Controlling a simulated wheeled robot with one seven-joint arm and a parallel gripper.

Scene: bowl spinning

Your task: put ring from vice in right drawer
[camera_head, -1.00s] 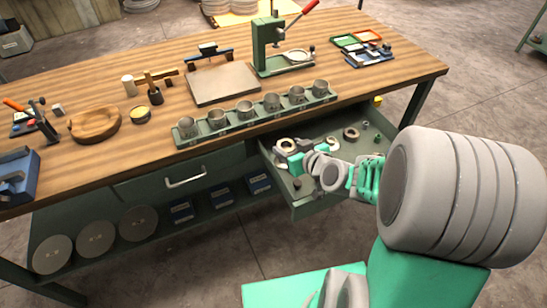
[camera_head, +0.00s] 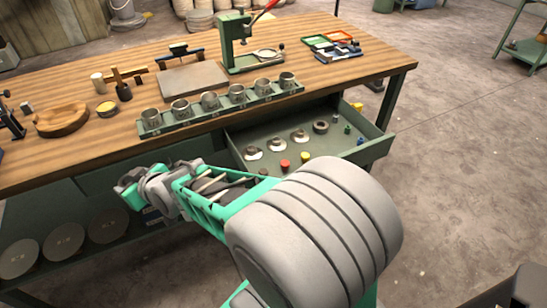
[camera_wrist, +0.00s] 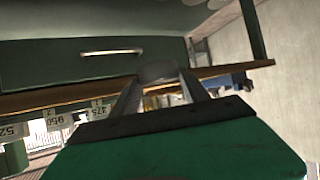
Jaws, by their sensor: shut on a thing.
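The right drawer (camera_head: 352,147) is pulled open under the tabletop. Several rings lie in it, among them a dark ring (camera_head: 320,127) and a ring on a white patch (camera_head: 278,145). My gripper (camera_head: 128,190) is left of that drawer, below the table's front edge and in front of the shut left drawer (camera_head: 90,180). In the wrist view the two fingers are shut on a grey rounded thing (camera_wrist: 158,72); I cannot tell for sure that it is a ring. A drawer handle (camera_wrist: 110,51) shows apart from the fingertips. The vice is not clearly in view.
The wooden tabletop (camera_head: 150,65) holds a row of metal cups (camera_head: 210,102), a green press (camera_head: 232,42), a flat plate (camera_head: 192,78) and a round wooden bowl (camera_head: 62,119). Grey discs (camera_head: 64,240) stand on the lower shelf.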

